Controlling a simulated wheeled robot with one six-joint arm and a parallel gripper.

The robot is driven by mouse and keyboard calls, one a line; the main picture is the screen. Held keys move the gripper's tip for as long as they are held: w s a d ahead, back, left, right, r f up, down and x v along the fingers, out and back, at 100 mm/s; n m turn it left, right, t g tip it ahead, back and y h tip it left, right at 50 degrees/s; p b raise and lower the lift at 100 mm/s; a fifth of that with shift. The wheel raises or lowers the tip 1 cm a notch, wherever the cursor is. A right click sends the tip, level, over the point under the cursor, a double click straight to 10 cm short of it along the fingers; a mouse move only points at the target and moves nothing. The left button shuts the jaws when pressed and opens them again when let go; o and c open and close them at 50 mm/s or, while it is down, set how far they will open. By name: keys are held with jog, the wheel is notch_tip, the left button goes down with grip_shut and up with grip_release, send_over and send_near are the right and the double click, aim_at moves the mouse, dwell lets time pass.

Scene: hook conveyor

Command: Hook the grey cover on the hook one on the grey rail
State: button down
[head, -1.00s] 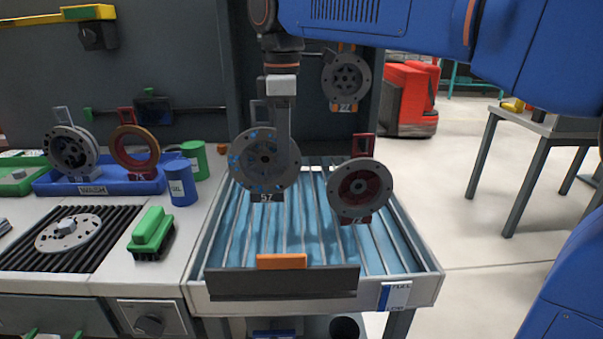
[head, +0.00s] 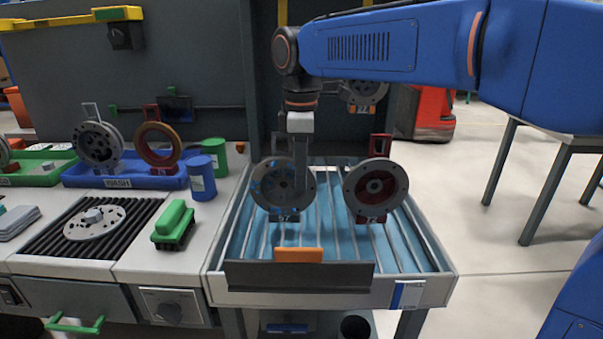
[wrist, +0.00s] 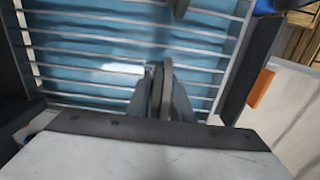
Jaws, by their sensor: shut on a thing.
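A round grey cover with blue-specked holes and a tag at its foot (head: 270,183) is upright over the slatted rack. My gripper (head: 299,188) is shut on it, and its finger hides part of the cover's face. In the wrist view the cover (wrist: 167,85) shows edge-on between my fingertips (wrist: 160,105). Whether the cover touches the slats is unclear. Neither the grey rail nor hook one can be made out; my arm crosses the area above the rack.
A grey cover with a red centre (head: 376,187) stands close on the right. Another cover (head: 364,92) hangs behind my arm. The rack (head: 440,285) has a dark front plate (head: 250,275). Left are a brush (head: 174,222), cans (head: 202,178) and a blue bin (head: 75,178).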

jog(key=shift+f, duration=0.15)
jog(key=c, duration=1.6)
grip_release()
jog(key=shift+o, duration=0.2)
